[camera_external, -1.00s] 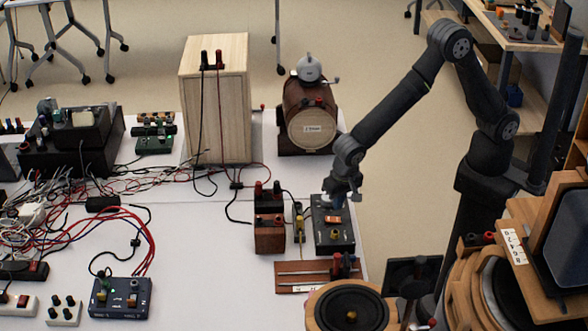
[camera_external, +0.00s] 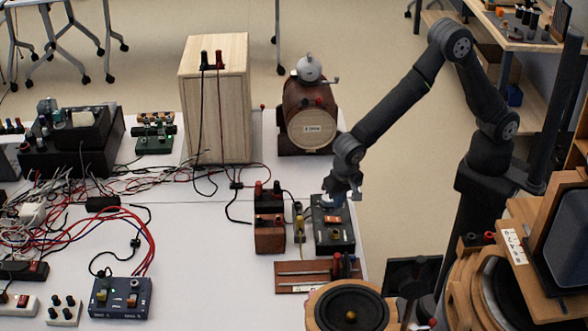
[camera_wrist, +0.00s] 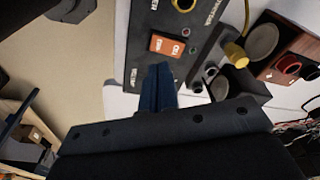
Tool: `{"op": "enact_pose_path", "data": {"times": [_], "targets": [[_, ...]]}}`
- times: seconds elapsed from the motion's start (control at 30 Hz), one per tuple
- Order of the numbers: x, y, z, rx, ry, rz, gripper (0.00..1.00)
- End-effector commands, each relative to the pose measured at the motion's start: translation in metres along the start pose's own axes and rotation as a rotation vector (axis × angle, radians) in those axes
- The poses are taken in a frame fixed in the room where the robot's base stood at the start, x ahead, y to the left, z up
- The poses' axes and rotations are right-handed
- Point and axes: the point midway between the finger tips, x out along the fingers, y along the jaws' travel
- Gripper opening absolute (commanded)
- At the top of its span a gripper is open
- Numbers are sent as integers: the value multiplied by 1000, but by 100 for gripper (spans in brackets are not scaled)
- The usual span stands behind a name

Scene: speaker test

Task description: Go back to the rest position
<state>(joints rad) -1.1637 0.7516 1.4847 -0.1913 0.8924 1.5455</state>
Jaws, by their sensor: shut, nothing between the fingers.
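My gripper (camera_external: 338,200) is over the back part of a dark control box (camera_external: 336,238) near the right edge of the white table. It also shows in the wrist view (camera_wrist: 160,72), with its blue fingers together and nothing between them. The box has an orange-red rocker switch, which the wrist view shows just beyond the fingertips (camera_wrist: 167,45). I cannot tell whether the fingers touch the box. My arm reaches in from the right, bent high at the elbow.
A brown terminal block (camera_external: 270,237) and a yellow plug (camera_external: 299,228) stand left of the box. A wooden cabinet (camera_external: 215,110) and a barrel-like device (camera_external: 308,120) stand behind. A round speaker (camera_external: 348,308) is in front. Tangled cables (camera_external: 75,220) cover the table's left side.

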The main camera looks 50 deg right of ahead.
Motion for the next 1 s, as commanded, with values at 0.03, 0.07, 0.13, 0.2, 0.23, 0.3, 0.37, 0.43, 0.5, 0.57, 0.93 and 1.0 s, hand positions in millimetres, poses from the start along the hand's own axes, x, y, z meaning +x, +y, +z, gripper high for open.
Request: {"op": "enact_pose_path", "data": {"times": [0.03,0.07,0.13,0.2,0.23,0.3,0.37,0.43,0.5,0.57,0.93,1.0], "targets": [[9,1,2,-1,-1,4,0],[14,1,2,-1,-1,3,0],[24,1,4,-1,-1,4,0],[32,1,5,-1,-1,2,0],[35,1,5,-1,-1,3,0],[40,1,6,-1,-1,2,0],[43,0,7,-1,-1,1,0],[45,0,7,0,0,0,0],[44,0,7,0,0,-1,0],[44,0,7,0,0,0,0],[28,0,4,0,0,-2,0],[17,-1,2,0,1,-4,0]]}}
